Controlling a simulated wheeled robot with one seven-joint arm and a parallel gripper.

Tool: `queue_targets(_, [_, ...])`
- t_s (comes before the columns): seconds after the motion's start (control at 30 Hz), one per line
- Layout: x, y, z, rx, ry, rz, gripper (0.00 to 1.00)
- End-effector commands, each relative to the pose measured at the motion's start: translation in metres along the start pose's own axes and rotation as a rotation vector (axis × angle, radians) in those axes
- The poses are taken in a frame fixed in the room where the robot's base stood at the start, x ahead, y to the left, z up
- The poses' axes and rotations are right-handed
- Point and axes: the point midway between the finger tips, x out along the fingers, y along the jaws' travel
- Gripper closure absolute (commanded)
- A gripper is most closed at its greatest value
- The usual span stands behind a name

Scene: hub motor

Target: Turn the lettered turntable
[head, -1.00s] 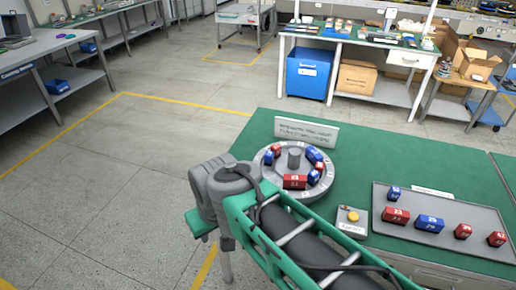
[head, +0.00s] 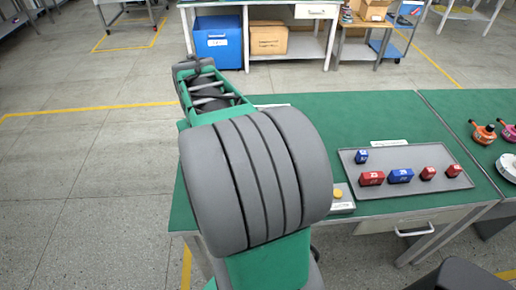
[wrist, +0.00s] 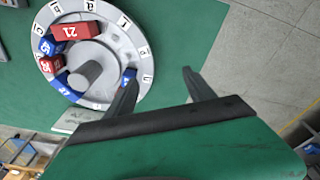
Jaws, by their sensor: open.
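The turntable (wrist: 117,52) is a round light-grey disc with letters around its rim, at the upper left of the wrist view. A grey post (wrist: 86,70) rises from its middle. On the disc are a large red block (wrist: 75,31), a smaller red block (wrist: 49,65) and several blue blocks, one of them (wrist: 68,82) near the lower rim. My gripper (wrist: 160,71) is open and empty. Its left finger overlaps the disc's right rim beside a partly hidden blue block (wrist: 128,75); contact cannot be told. Its right finger is off the disc. In the head view my arm hides the turntable.
A grey tray (head: 345,160) with several red and blue blocks lies on the green table (head: 285,100). A yellow button on a small box (head: 340,205) is beside my arm. Orange-and-dark objects (head: 484,134) stand at the far right. Grey floor lies left of the table.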

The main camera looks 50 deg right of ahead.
Motion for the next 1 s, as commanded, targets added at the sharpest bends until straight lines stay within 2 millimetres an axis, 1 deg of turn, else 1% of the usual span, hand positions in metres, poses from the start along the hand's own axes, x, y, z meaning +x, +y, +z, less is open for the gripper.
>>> queue_targets(0.03, [0.008, 0.047, -0.006, 0.084, -0.039, 0.003, 0.37])
queue_targets(0.07, [0.012, 0.071, -0.007, 0.122, -0.056, 0.003, 0.37])
queue_targets(0.1, [0.018, 0.101, -0.006, 0.168, -0.077, 0.002, 0.37])
queue_targets(0.2, [0.028, 0.151, 0.001, 0.243, -0.108, -0.004, 0.37])
queue_targets(0.27, [0.032, 0.166, 0.004, 0.263, -0.116, -0.006, 0.37])
queue_targets(0.33, [0.037, 0.172, 0.006, 0.272, -0.121, -0.008, 0.37])
queue_targets(0.43, [0.051, 0.172, 0.008, 0.272, -0.121, -0.008, 0.37])
queue_targets(0.6, [0.084, 0.171, 0.013, 0.273, -0.122, -0.008, 0.37])
queue_targets(0.7, [0.099, 0.171, 0.013, 0.273, -0.119, -0.007, 0.37])
queue_targets(0.83, [0.109, 0.171, 0.014, 0.273, -0.117, -0.006, 0.37])
queue_targets(1.0, [0.110, 0.171, 0.014, 0.273, -0.116, -0.006, 0.37])
